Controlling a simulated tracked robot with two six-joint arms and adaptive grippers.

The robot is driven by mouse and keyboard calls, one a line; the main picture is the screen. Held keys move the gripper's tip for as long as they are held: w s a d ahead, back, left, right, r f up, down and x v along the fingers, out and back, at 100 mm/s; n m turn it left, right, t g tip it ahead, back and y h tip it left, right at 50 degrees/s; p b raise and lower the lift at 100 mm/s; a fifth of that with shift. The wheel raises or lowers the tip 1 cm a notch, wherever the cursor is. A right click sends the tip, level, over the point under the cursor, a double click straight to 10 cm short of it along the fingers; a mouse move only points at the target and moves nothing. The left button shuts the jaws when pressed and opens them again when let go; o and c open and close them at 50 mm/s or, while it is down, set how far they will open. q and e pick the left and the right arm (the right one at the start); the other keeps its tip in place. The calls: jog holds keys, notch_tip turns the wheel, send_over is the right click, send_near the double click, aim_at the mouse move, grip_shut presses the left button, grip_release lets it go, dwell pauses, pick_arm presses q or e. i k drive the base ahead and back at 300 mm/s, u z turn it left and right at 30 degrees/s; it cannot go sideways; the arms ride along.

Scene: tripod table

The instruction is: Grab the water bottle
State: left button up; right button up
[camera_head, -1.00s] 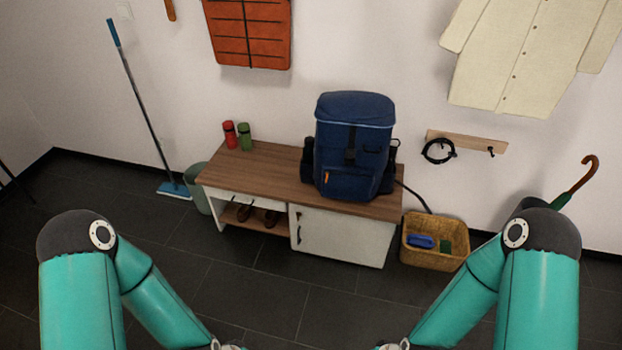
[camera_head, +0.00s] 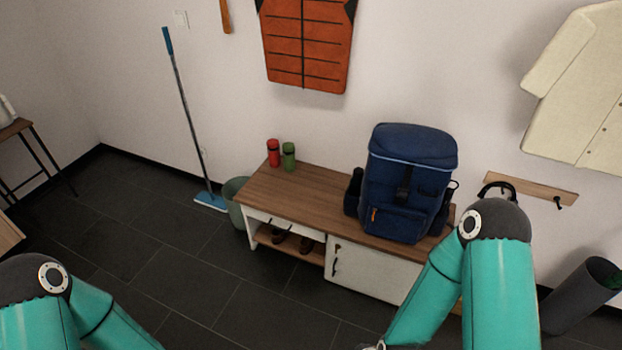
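A red bottle (camera_head: 273,153) and a green bottle (camera_head: 289,156) stand upright side by side at the far left end of the wooden-topped bench (camera_head: 305,196). Which of them is the water bottle I cannot tell. A dark bottle-like shape (camera_head: 354,191) sits at the left side of the blue backpack (camera_head: 407,185) on the same bench. My two teal arms come in at the bottom left and bottom right, well short of the bottles.
A green bin (camera_head: 236,197) and a blue mop (camera_head: 187,120) stand left of the bench. A small table (camera_head: 15,128) is at the left edge, and a grey cylindrical container (camera_head: 580,296) at the lower right. The dark tiled floor before the bench is open.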

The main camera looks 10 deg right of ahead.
aim_at(355, 181)
jog(key=u, duration=0.05)
jog(key=i, duration=1.35)
jog(key=z, duration=0.6)
